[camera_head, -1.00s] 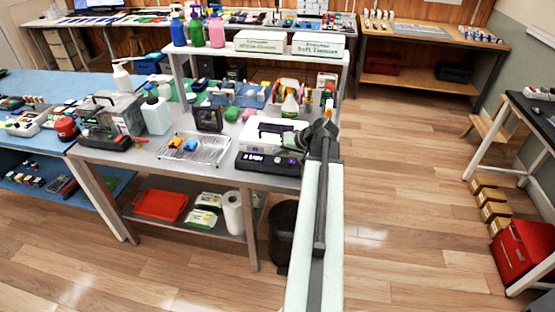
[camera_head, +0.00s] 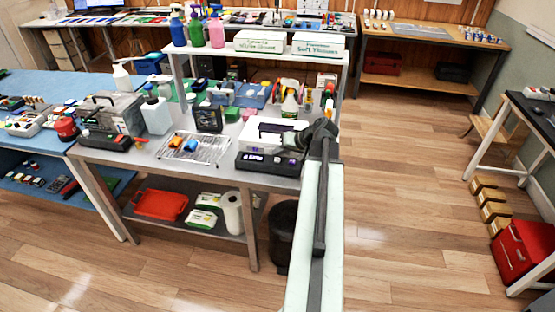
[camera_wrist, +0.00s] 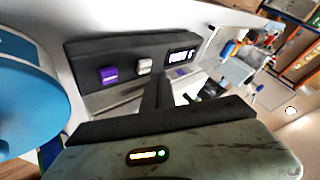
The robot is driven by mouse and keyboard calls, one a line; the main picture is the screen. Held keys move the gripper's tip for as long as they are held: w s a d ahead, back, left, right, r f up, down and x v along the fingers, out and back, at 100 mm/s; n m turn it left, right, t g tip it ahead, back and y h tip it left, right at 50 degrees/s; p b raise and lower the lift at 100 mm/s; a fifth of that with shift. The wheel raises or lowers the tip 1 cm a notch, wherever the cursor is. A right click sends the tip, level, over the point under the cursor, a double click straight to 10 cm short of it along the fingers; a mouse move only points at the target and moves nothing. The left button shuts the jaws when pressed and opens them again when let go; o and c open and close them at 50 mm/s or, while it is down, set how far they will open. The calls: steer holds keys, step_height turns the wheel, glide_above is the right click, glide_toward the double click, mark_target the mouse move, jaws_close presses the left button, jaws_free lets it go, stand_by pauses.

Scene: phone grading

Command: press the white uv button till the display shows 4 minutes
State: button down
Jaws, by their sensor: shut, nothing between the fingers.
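The UV box has a white top (camera_head: 275,135) and a dark front panel (camera_head: 262,165), at the right end of the grey bench in the head view. In the wrist view the dark panel (camera_wrist: 130,50) carries a purple button (camera_wrist: 108,74), a white button (camera_wrist: 144,66) and a small lit display (camera_wrist: 180,57). The display's characters are small; the last may be a 5, but I cannot read it surely. My gripper (camera_wrist: 157,80) is shut and empty, its dark fingers just below the white button in the picture. I cannot tell whether they touch it.
A wire rack (camera_head: 195,147) with small orange and blue items lies left of the box. Bottles and a shelf stand behind. A large blue round thing (camera_wrist: 30,95) fills the left of the wrist view. Open floor (camera_head: 410,200) lies right of the bench.

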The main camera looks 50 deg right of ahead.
mark_target(279, 160)
steer(key=shift+f+b, duration=0.45)
steer(key=shift+f+b, duration=0.45)
stand_by(0.6)
steer(key=shift+r, duration=0.1)
steer(key=shift+r+p, duration=0.8)
steer(key=shift+p, duration=0.1)
step_height(279, 160, up, 5)
steer(key=p, duration=0.5)
steer(key=shift+r, duration=0.15)
stand_by(0.4)
